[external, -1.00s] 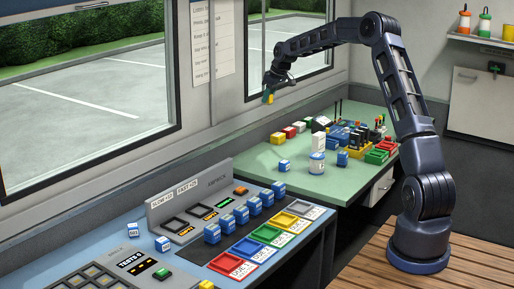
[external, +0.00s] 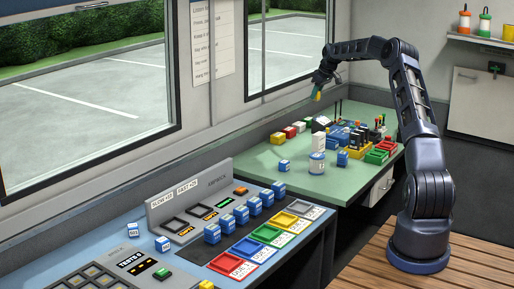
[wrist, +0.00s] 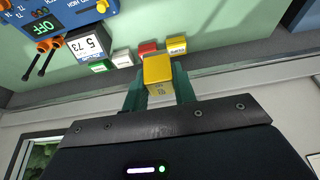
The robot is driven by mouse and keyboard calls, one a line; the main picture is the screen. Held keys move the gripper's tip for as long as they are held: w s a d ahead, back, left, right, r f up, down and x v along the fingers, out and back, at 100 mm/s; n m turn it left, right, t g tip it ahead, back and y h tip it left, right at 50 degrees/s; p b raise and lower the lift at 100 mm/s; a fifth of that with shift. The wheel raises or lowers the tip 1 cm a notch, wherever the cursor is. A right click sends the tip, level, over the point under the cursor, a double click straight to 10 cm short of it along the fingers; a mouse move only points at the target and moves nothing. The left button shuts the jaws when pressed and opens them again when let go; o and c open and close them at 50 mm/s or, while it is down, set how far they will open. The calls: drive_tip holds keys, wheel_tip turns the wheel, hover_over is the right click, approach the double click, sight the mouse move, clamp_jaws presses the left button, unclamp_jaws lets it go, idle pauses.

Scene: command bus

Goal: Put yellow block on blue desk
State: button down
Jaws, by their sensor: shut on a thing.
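My gripper (external: 318,90) is shut on the yellow block (wrist: 158,70) and holds it in the air above the back of the green desk (external: 262,170). In the wrist view the block sits between the two green fingers (wrist: 160,88). In the external view the block shows only as a small yellow spot. The blue desk (external: 115,236) stands at the front left, away from my gripper.
The blue desk carries a grey panel (external: 188,196), a row of blue blocks (external: 240,215) and coloured trays (external: 250,247). The window wall runs behind both desks.

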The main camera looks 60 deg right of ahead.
wheel_tip(320, 180, down, 22)
drive_tip(key=shift+f, duration=0.25)
idle(0.6)
drive_tip(key=shift+f, duration=0.1)
drive_tip(key=c, duration=1.1)
unclamp_jaws()
